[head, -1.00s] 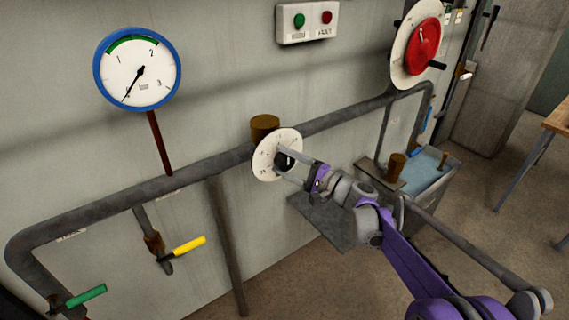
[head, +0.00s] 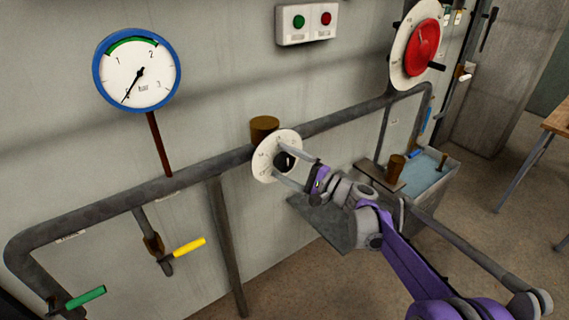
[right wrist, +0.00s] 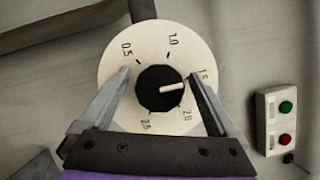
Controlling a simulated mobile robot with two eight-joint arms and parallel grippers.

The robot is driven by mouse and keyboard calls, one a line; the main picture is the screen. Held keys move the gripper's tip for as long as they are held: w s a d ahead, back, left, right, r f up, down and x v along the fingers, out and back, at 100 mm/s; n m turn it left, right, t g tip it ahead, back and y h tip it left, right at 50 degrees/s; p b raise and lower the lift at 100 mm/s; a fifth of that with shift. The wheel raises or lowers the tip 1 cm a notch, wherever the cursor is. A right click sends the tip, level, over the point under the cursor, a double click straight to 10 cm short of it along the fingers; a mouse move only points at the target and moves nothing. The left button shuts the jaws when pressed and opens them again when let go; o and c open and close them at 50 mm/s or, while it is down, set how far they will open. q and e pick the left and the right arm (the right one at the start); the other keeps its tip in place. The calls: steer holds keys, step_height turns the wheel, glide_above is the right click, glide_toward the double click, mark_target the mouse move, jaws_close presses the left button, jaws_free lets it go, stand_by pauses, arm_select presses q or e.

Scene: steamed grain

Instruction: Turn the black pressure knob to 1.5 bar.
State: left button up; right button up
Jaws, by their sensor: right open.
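The black pressure knob (head: 284,162) sits in the middle of a round white dial plate (head: 262,170) on the wall pipe. In the right wrist view the knob (right wrist: 158,90) has a white pointer line aimed right, close to the 1.5 label, which a finger partly covers. The dial (right wrist: 150,35) also carries 0.5, 1.0, 2.0 and 2.5. My right gripper (right wrist: 159,76) is open, with one finger on each side of the knob and a gap visible to it. In the head view the right gripper (head: 280,160) reaches in from the lower right. My left gripper is out of view.
A blue-rimmed gauge (head: 138,70) hangs upper left, its needle pointing lower left near zero. A button box (head: 306,24) and a red handwheel (head: 424,45) are on the wall. Yellow (head: 188,248) and green (head: 85,298) levers are lower left.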

steer(key=v, duration=1)
steer(key=shift+s+d, duration=0.2)
steer(key=shift+d, duration=0.1)
steer(key=shift+f, duration=0.1)
